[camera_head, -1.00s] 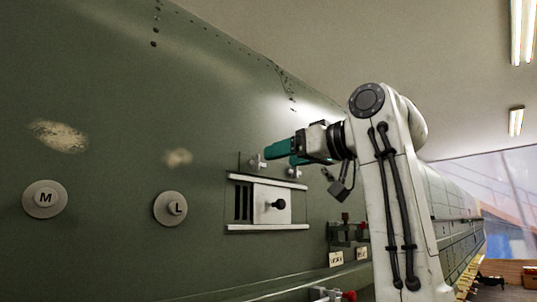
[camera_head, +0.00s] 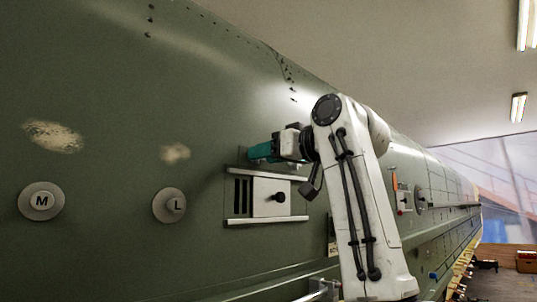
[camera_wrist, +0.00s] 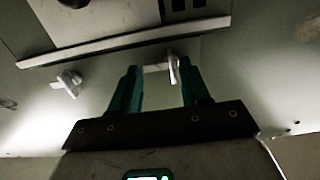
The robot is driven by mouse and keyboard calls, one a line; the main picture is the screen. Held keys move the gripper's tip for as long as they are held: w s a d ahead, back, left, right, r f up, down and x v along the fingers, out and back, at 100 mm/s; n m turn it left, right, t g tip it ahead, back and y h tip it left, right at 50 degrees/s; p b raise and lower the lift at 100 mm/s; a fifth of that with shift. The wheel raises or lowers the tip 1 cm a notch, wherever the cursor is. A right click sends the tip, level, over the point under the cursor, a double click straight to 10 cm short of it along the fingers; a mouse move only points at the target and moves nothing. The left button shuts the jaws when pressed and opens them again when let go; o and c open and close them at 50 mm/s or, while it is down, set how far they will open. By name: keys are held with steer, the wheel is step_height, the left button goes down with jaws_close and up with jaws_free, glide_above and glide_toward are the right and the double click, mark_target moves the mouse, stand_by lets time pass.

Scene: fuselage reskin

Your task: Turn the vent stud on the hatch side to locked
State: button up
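In the wrist view, a small pale winged stud (camera_wrist: 174,69) sits on the green skin beside the vent panel (camera_wrist: 130,41), between my fingertips. My gripper (camera_wrist: 160,72) is open, with its teal fingers on either side of this stud; I cannot tell whether either touches it. A second similar stud (camera_wrist: 68,84) lies to the left, outside the fingers. In the head view my gripper (camera_head: 260,151) is at the skin just above the vent panel (camera_head: 264,221) and hides the studs. No lock marking is readable, and I cannot tell which stud is on the hatch side.
The vent panel has dark slots and a black knob (camera_head: 280,197). Left of it, round discs marked L (camera_head: 169,205) and M (camera_head: 41,202) stand on the skin. Another round fitting (camera_head: 420,199) is to the right of my arm. A rail runs low along the fuselage.

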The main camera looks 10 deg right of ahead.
steer(key=c, duration=0.6)
steer(key=shift+f+m, duration=0.15)
steer(key=shift+m, duration=1)
steer(key=shift+f+m, duration=0.1)
steer(key=shift+m, duration=1.05)
steer(key=o, duration=1.1)
steer(key=shift+c, duration=0.2)
steer(key=b+v, duration=0.4)
steer(key=v, duration=0.7)
steer(key=shift+b, duration=0.4)
